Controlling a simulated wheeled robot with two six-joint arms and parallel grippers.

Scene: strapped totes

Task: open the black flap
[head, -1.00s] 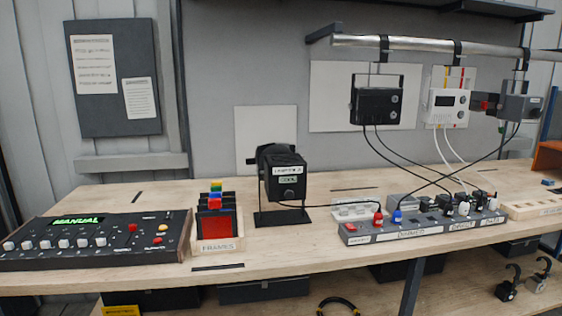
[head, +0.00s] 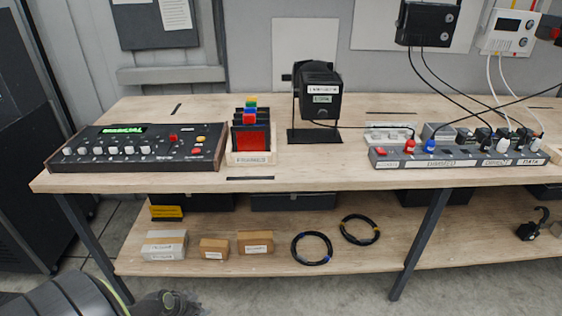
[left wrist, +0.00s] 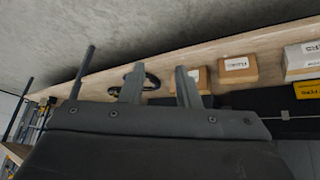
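A black lamp housing (head: 320,92) with white labels stands on a black stand on the bench. I cannot tell whether any part of it is the black flap, and no clearly separate flap shows. My left gripper (head: 168,302) is low at the bottom left of the head view, in front of the bench and well away from the lamp. In the left wrist view its two grey fingers (left wrist: 158,70) are apart with nothing between them. My right gripper is not in view.
The bench holds a control panel (head: 140,150), a frames tray (head: 252,157) and a socket strip (head: 460,157) with cables. Small boxes (head: 255,242) and cable coils (head: 312,248) lie on the lower shelf. A bench leg (head: 420,245) stands at the front.

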